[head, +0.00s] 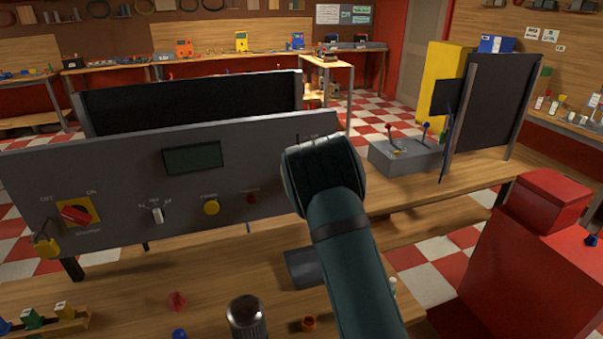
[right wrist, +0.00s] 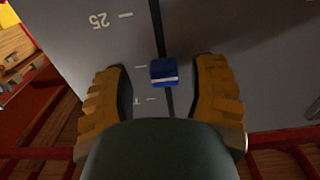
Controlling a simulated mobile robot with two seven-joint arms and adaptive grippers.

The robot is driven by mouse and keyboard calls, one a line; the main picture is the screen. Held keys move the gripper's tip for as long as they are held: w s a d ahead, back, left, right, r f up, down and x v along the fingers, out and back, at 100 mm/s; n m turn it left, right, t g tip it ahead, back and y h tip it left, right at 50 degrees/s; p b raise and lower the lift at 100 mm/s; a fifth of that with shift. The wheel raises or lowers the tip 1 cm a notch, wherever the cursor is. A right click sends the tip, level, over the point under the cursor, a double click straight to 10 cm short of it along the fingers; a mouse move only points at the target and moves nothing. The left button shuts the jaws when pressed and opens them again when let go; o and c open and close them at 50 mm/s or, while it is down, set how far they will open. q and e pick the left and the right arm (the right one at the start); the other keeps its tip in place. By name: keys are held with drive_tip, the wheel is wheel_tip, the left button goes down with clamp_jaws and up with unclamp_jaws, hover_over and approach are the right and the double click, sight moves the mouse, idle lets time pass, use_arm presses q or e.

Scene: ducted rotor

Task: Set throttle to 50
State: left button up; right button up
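The grey control panel (head: 110,150) stands on the workbench in the head view. My right arm covers the panel's right end, hiding the slider there and the fingers. In the right wrist view, a blue slider knob (right wrist: 163,73) with a white line sits on a dark vertical slot (right wrist: 157,25). A tick marked 25 (right wrist: 110,19) lies beside the slot, further up the picture than the knob. My right gripper (right wrist: 160,82) is open, its two yellow fingers on either side of the knob with a gap at each side. My left gripper is not in view.
The panel also carries a red rotary switch (head: 75,214), a small toggle (head: 157,215), a yellow button (head: 211,207) and a dark display (head: 193,158). A grey joystick box (head: 405,157) stands to the right. A red cabinet (head: 530,260) stands at the lower right.

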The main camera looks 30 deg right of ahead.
drive_tip(key=shift+a, duration=0.2)
drive_tip(key=v, duration=1.2)
drive_tip(key=shift+d, duration=0.15)
